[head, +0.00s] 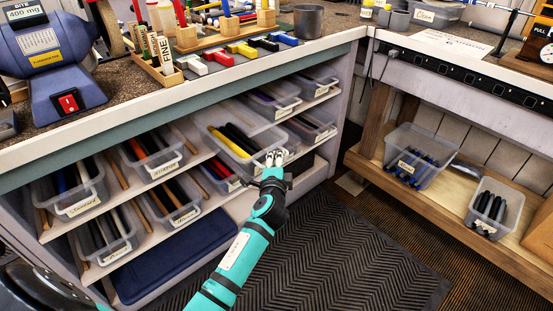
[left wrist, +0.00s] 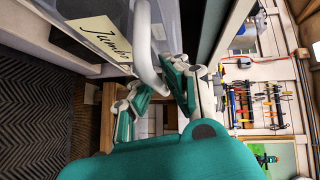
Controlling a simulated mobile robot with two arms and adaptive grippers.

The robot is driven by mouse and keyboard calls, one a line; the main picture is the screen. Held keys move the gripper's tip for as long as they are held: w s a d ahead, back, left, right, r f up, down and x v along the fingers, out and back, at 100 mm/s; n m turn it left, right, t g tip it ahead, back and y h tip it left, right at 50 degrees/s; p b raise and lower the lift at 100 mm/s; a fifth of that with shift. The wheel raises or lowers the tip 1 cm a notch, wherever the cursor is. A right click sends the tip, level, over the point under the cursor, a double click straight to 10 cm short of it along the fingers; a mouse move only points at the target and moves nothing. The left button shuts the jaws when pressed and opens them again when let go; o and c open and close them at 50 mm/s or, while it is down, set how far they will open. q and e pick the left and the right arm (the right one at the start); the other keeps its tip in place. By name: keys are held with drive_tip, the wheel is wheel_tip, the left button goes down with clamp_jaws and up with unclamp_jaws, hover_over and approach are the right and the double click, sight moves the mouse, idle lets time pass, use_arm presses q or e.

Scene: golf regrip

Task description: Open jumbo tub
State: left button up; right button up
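The jumbo tub (left wrist: 184,25) is a clear plastic bin with a cream "Jumbo" label (left wrist: 100,38) and a pale bar handle (left wrist: 145,50). In the head view it is the bin (head: 236,146) on the upper shelf, holding yellow and black grips. My left gripper (left wrist: 157,88) is at the handle, with its fingers drawn in on either side of it. It looks shut on the handle, though the contact is partly hidden. In the head view the same gripper (head: 275,158) is at the tub's front right end. My right gripper is in neither view.
Other labelled clear tubs (head: 75,192) fill the shelves under the workbench (head: 200,90). A dark ridged mat (head: 330,235) covers the clear floor in front. Two tubs (head: 415,155) stand on a wooden shelf (head: 450,190) at right.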

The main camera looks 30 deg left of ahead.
use_arm(q)
drive_tip(key=o, duration=0.4)
drive_tip(key=shift+f, duration=0.25)
drive_tip(key=shift+o, duration=0.3)
drive_tip(key=shift+r, duration=0.1)
drive_tip(key=v, duration=1.2)
